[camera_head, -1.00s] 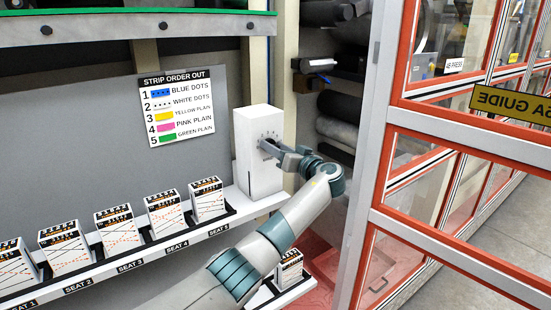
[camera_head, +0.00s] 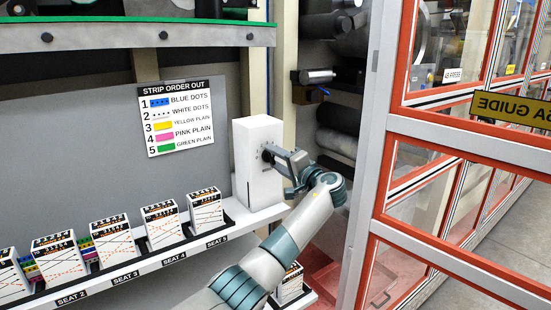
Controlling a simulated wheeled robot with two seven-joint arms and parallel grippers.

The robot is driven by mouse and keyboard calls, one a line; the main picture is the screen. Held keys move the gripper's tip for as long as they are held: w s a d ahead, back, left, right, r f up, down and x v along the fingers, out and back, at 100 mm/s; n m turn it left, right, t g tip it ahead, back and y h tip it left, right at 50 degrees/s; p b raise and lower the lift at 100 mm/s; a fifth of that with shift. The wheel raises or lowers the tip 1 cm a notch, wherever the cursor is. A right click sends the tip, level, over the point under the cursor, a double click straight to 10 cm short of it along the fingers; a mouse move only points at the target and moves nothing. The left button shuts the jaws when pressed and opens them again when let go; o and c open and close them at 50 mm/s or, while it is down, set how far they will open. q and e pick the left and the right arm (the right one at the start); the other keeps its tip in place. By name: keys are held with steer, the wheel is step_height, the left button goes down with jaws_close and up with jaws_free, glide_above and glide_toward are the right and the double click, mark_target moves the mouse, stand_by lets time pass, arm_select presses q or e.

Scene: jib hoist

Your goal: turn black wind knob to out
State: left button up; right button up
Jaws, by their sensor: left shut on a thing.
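The black wind knob (camera_head: 267,156) is on the front face of a white box (camera_head: 243,185) at the right end of the seat shelf. My left gripper (camera_head: 276,155) reaches it from the right and is shut on it. The jaws hide most of the knob and part of the dial marks around it, so I cannot read its setting. My right gripper is not in view.
A shelf (camera_head: 190,246) with several white boxes in labelled seats runs along the left. A strip order sign (camera_head: 175,118) hangs on the grey panel above. A red-framed glass door (camera_head: 376,160) stands close right of my arm.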

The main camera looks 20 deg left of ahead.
arm_select(q)
steer(key=m+p, duration=1.1)
steer(key=m, duration=0.5)
steer(key=shift+s+f+m, duration=0.1)
steer(key=shift+m, duration=0.2)
steer(key=m+p, duration=0.3)
steer(key=shift+f+m, duration=0.15)
steer(key=shift+m, duration=0.25)
steer(key=shift+s+a+f+m+p, duration=0.1)
steer(key=shift+f+m+p, duration=0.05)
steer(key=shift+m+p, duration=0.4)
steer(key=o, duration=1)
steer(key=shift+o, duration=0.2)
